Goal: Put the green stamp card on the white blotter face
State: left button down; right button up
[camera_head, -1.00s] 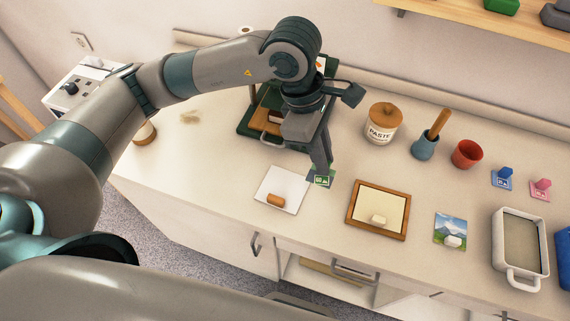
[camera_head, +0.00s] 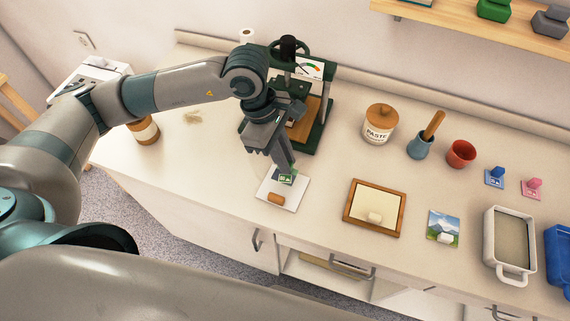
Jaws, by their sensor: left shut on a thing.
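The green stamp card (camera_head: 288,179) is in my left gripper (camera_head: 286,170), which is shut on it. The card is over the upper part of the white blotter face (camera_head: 291,198); I cannot tell whether it touches the surface. A small orange-brown block (camera_head: 275,198) lies on the lower left part of the blotter. The gripper hides part of the card and the blotter's top edge. My right gripper is not in view.
A dark green press (camera_head: 318,120) stands behind the gripper. To the right are a wood-framed tray (camera_head: 374,187), a paste jar (camera_head: 379,124), a blue pot (camera_head: 420,147), a red cup (camera_head: 460,154), a landscape picture (camera_head: 441,222) and a white basin (camera_head: 487,245). Bare counter lies left of the blotter.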

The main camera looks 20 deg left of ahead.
pick_arm(q)
notch_tip(320, 180, down, 3)
jog(key=shift+r+p, duration=0.1)
jog(key=shift+p, duration=0.7)
jog(key=shift+f, duration=0.45)
jog(key=shift+f, duration=0.15)
jog(key=c, duration=1.8)
grip_release()
jog(key=shift+o, duration=0.2)
